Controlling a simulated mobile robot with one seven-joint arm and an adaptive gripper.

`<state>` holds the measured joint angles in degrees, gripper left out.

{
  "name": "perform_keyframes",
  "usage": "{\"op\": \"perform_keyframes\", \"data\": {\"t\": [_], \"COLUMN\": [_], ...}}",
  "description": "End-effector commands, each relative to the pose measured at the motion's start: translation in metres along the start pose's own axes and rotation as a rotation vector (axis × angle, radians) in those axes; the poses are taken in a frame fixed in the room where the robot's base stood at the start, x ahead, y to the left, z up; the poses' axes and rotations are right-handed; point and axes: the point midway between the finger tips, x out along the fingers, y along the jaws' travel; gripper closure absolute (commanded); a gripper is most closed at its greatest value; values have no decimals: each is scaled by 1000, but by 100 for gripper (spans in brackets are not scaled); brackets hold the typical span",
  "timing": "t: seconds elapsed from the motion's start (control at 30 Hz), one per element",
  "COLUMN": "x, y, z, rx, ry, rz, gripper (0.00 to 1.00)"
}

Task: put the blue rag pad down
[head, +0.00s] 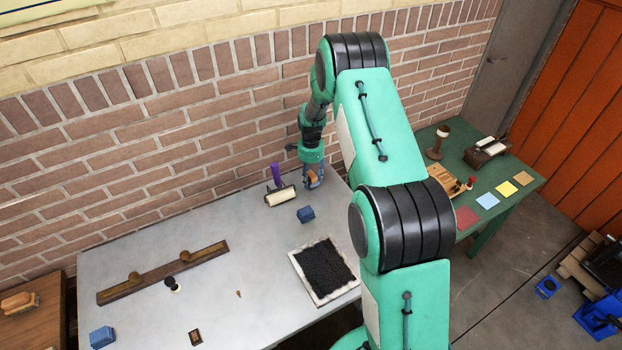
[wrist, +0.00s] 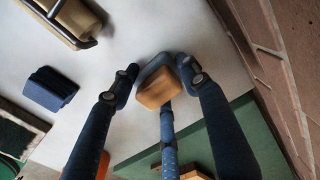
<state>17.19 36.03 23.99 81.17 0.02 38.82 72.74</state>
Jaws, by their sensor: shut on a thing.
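My gripper (head: 313,180) is over the back right part of the grey table (head: 235,245), close to the brick wall. In the wrist view my gripper (wrist: 158,78) has its fingers closed around a small pad with a tan block and a blue-grey side, which I take for the blue rag pad (wrist: 153,90). In the head view only an orange-tan bit of it shows among the fingers. I cannot tell whether it touches the table.
A blue block (head: 306,214) and a roller with a pale drum (head: 280,196) are close by on the table. A black-filled tray (head: 325,270) lies nearer. A wooden bar (head: 165,272) lies left, another blue block (head: 102,337) front left. A green table (head: 490,230) stands right.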

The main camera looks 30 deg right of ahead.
Motion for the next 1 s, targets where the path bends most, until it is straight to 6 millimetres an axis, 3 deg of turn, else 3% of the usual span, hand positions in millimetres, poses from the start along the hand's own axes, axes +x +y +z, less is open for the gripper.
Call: {"op": "perform_keyframes", "data": {"t": [0.5, 0.53, 0.6, 1.0], "x": [8, 7, 7, 4], "y": [0, 0, 0, 0], "z": [0, 0, 0, 0], "rx": [0, 0, 0, 0], "ry": [0, 0, 0, 0], "rz": [-1, -1, -1, -1], "gripper": [80, 48, 36, 36]}}
